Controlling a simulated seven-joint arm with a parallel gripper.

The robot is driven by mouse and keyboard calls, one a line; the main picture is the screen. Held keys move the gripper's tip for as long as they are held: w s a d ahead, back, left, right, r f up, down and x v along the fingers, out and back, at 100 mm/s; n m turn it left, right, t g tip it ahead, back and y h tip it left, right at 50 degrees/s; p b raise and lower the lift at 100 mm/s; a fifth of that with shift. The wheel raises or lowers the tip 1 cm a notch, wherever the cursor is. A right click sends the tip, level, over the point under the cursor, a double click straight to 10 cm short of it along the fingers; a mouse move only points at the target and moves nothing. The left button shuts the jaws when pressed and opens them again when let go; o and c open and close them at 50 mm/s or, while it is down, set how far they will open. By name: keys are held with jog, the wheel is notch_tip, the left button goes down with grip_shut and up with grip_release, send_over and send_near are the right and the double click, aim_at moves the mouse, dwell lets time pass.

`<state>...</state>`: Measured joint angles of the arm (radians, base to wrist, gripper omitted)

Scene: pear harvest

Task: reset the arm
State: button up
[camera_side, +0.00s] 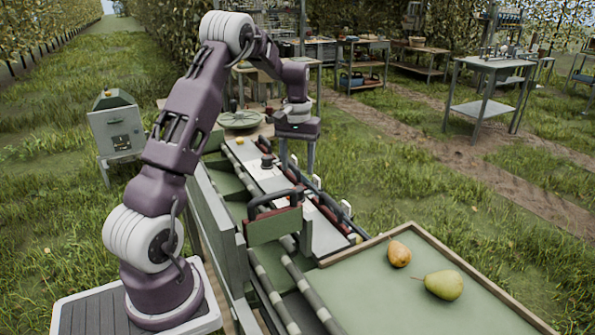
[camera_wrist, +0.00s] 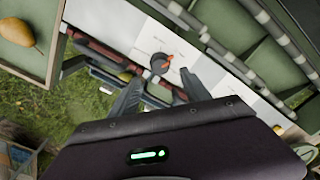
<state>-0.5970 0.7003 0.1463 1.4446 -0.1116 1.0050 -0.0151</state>
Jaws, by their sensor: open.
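My gripper (camera_side: 297,152) hangs over the far part of the sorting bench in the side view, with its fingers pointing down. In the wrist view my gripper (camera_wrist: 160,80) has its two dark fingers spread apart with nothing held between them. Beyond the fingertips lies a white panel (camera_wrist: 130,27) with a small dark and orange round object (camera_wrist: 160,64) on it. That object also shows in the side view (camera_side: 267,162).
A green tray with a wooden rim (camera_side: 520,309) holds a yellow-orange pear (camera_side: 399,254) and a green pear (camera_side: 444,285) at front right. A dark-handled frame (camera_side: 273,224) stands up from the bench. A grey box (camera_side: 118,125) stands at left. Grass beside the bench is open.

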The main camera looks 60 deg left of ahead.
jog(key=s+d+r+m+t, duration=0.15)
jog(key=s+d+r, duration=0.25)
jog(key=d+r, duration=0.5)
jog(key=s+d+r+m+t, duration=0.1)
jog(key=s+d+r+m, duration=0.2)
jog(key=d+r, duration=0.5)
jog(key=s+d+f+m+t, duration=0.2)
jog(key=s+d+m+t, duration=0.1)
jog(key=s+d, duration=1)
jog(key=s+m, duration=0.1)
jog(key=s, duration=0.3)
jog(key=shift+f, duration=0.35)
jog(key=shift+m, duration=0.25)
